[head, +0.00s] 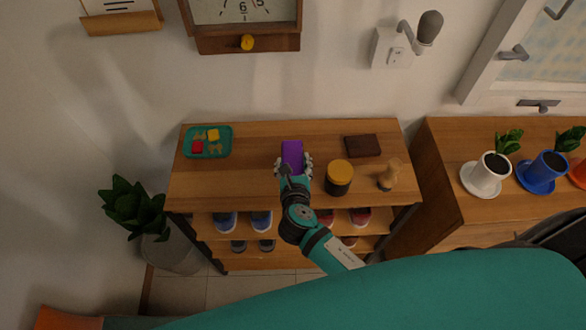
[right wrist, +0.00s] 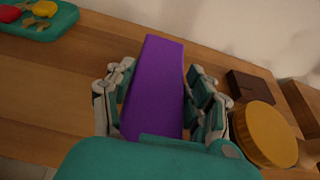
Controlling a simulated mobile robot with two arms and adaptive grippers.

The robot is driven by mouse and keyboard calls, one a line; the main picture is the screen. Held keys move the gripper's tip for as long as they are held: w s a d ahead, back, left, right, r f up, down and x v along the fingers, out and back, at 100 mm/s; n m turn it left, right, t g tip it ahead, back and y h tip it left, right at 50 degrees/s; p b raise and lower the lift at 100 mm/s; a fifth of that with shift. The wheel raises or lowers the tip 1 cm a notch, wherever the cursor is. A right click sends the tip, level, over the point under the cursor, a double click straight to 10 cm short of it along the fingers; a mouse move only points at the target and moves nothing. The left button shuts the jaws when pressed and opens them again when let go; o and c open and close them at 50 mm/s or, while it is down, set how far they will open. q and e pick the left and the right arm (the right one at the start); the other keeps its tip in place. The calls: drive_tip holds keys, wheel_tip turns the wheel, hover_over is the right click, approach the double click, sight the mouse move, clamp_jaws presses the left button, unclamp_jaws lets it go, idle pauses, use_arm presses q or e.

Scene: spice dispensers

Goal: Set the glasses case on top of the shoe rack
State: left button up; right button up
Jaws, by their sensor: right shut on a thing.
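The purple glasses case (head: 292,153) is in my right gripper (head: 294,165), over the middle of the shoe rack's wooden top (head: 240,185). In the right wrist view the case (right wrist: 155,85) lies between the two fingers of the gripper (right wrist: 160,100), which is shut on it. The case is at or just above the top; I cannot tell whether it touches. The shoe rack has lower shelves with several shoes. My left gripper does not show in either view.
On the rack top, a teal tray (head: 187,143) with small items is at left. A yellow-lidded jar (head: 340,174), a dark brown wallet-like block (head: 362,146) and a small wooden object (head: 390,174) are at right. A potted plant (head: 140,212) stands left of the rack; a cabinet (head: 440,165) stands right.

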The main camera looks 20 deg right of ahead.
drive_tip(key=shift+f, duration=1.75)
drive_tip(key=o, duration=1.2)
drive_tip(key=shift+f, duration=0.15)
drive_tip(key=shift+r, duration=0.25)
drive_tip(key=b+v, duration=0.1)
drive_tip(key=v, duration=1.1)
